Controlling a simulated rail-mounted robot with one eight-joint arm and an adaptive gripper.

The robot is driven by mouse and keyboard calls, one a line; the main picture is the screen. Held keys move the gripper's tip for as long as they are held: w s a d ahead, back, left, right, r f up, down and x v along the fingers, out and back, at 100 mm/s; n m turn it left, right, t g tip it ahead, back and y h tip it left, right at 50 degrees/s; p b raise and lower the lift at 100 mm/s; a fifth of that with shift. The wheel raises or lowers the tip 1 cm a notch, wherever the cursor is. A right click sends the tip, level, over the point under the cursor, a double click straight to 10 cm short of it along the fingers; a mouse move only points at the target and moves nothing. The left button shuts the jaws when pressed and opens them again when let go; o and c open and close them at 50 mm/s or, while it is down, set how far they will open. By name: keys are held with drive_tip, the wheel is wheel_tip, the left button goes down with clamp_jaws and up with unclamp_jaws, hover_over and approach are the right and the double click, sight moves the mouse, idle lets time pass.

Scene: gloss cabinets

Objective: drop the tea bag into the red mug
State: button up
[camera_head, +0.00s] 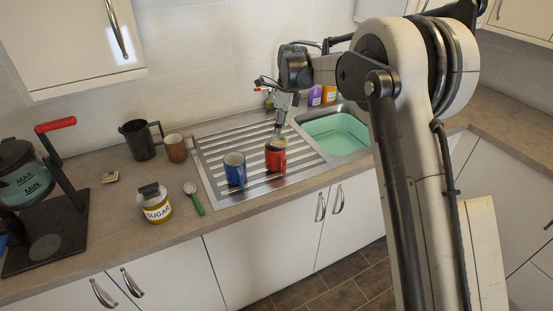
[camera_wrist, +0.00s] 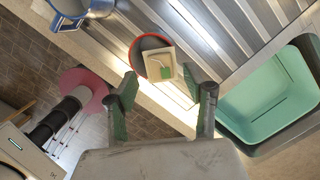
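The red mug (camera_head: 275,158) stands upright on the steel draining board. In the wrist view the red mug (camera_wrist: 139,49) shows as a red rim, partly covered by a pale square tea bag (camera_wrist: 153,61) with a green tag. The tea bag is at the mug's mouth; I cannot tell whether it rests inside or is just above. My gripper (camera_head: 281,127) is above the mug, pointing down. In the wrist view my gripper (camera_wrist: 163,98) has its fingers spread wide, with the bag beyond their tips and no finger seen touching it.
A blue mug (camera_head: 235,170) stands left of the red one. The green sink basin (camera_head: 335,135) is to the right. A sugar jar (camera_head: 155,204), a green-handled spoon (camera_head: 193,198), a brown mug (camera_head: 175,148), a dark jug (camera_head: 140,140) and a small tagged packet (camera_head: 110,177) are on the left counter.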

sight(285, 140)
drive_tip(key=shift+o, duration=0.2)
wheel_tip(285, 140, up, 12)
drive_tip(key=d, duration=0.1)
drive_tip(key=shift+s+d, duration=0.15)
drive_tip(key=shift+d, duration=0.25)
idle(0.4)
